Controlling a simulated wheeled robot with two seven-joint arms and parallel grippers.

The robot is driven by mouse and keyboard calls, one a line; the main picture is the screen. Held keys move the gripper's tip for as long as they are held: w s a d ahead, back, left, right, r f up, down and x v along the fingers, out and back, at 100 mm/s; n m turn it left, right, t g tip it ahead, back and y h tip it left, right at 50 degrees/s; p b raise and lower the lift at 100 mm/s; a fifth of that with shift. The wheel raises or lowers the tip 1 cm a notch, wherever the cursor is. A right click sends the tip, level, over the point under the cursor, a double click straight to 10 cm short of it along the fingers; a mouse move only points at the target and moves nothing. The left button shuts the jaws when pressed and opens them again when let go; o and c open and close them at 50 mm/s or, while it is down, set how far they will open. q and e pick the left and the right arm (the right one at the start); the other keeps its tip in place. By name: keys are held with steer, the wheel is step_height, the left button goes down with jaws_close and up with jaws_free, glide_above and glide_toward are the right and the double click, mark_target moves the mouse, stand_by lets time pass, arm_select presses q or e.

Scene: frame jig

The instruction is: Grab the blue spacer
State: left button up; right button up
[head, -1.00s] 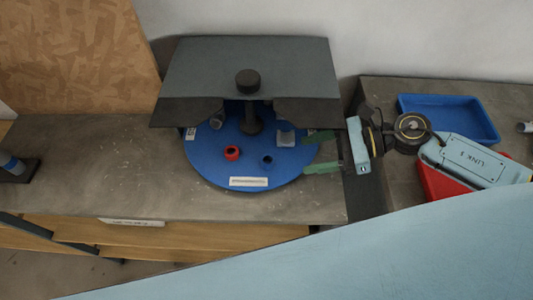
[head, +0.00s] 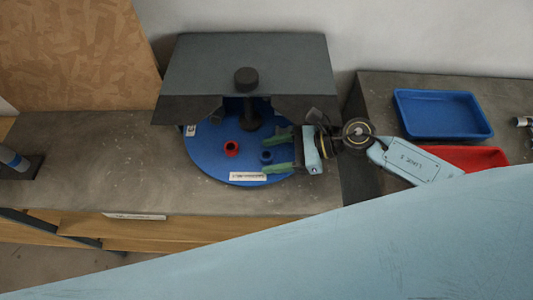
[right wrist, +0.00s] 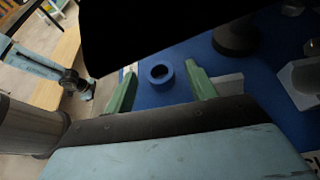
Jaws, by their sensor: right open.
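The blue spacer (head: 267,156) is a short ring with a dark hole, standing on the blue round plate (head: 205,160). My right gripper (head: 269,151) reaches in from the right, open, with its green fingers around the spacer's place. In the right wrist view, the blue spacer (right wrist: 160,74) shows between the two spread fingertips (right wrist: 161,69), with a gap on both sides. Nothing is gripped. I cannot tell the exact finger height above the plate.
A red spacer (head: 231,149) stands left of the blue one. A dark grey cover (head: 205,65) with a black knob (head: 246,80) overhangs the plate's back. A grey block (right wrist: 302,80) shows right in the wrist view. Blue (head: 442,133) and red (head: 485,157) trays lie right.

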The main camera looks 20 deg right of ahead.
steer(key=c, duration=1.1)
steer(key=shift+o, duration=0.2)
steer(key=shift+r, duration=0.15)
